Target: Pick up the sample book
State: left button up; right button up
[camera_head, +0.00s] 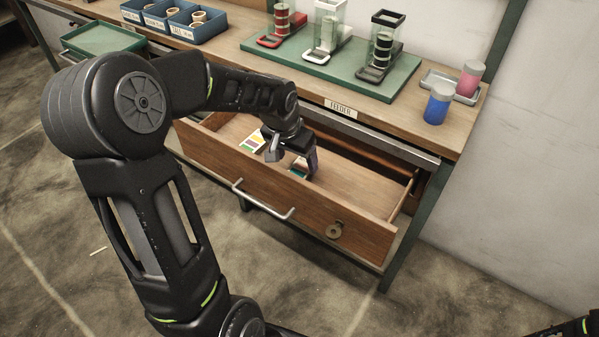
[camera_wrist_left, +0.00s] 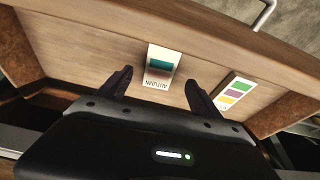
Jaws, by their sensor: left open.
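Two small cards or booklets lie in the open wooden drawer (camera_head: 365,190). One is white with a teal block and the word AUTUMN (camera_wrist_left: 160,68); part of it shows under my gripper in the head view (camera_head: 299,170). The other is a white card with green, purple and yellow patches (camera_wrist_left: 235,92), also seen in the head view (camera_head: 253,142). I cannot tell for sure which is the sample book. My left gripper (camera_head: 292,159) is open and empty inside the drawer; its fingers (camera_wrist_left: 159,80) stand either side of the AUTUMN item, apart from it. My right gripper is out of view.
The drawer front has a metal handle (camera_head: 263,203) and a round brass fitting (camera_head: 334,231). On the bench above, a green board (camera_head: 340,78) carries three spool holders. Blue bins (camera_head: 175,22) stand at left, blue (camera_head: 437,103) and pink (camera_head: 469,80) jars at right.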

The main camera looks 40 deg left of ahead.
aim_at(299, 170)
pick_arm(q)
jog(key=b+x, duration=0.1)
jog(key=x, duration=0.4)
dwell(0.5)
jog(key=c, duration=1.5)
